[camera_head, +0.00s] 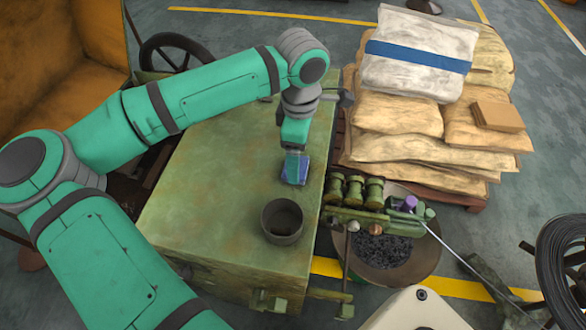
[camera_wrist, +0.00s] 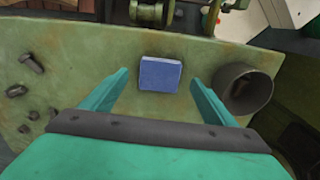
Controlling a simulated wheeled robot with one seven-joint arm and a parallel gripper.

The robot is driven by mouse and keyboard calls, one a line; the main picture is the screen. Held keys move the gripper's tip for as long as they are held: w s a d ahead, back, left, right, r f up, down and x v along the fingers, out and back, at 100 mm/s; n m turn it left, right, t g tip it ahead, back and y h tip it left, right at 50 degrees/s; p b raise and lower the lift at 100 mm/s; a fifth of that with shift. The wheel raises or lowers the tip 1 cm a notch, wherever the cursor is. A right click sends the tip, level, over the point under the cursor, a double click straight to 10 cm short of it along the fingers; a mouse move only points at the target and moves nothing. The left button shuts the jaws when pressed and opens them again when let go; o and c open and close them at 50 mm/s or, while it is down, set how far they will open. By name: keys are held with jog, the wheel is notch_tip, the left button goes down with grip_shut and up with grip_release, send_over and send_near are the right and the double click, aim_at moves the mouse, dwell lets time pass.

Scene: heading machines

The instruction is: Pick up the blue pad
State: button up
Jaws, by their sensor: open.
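The blue pad (camera_wrist: 160,74) is a small, flat, roughly square block. It lies on the worn green machine top (camera_wrist: 65,62). In the head view the pad (camera_head: 297,170) shows near the machine's right side, partly hidden behind my gripper (camera_head: 296,163). In the wrist view my gripper (camera_wrist: 158,88) is open, with one finger to the left and one to the right of the pad. The pad lies ahead of and between the fingertips, and no contact shows. How high the fingers are above the surface is hard to tell.
A round dark cup (camera_head: 282,221) stands close to the pad; in the wrist view the cup (camera_wrist: 246,88) is just right of the right finger. Several bolts (camera_wrist: 30,63) lie at left. Stacked sacks (camera_head: 420,100) and green rollers (camera_head: 355,190) stand right of the machine.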

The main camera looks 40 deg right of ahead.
jog(key=f, duration=0.2)
jog(key=w+f, duration=0.1)
jog(key=f, duration=0.1)
jog(key=shift+a, duration=0.4)
jog(key=shift+c, duration=0.2)
jog(key=c, duration=1.2)
jog(key=shift+r, duration=0.1)
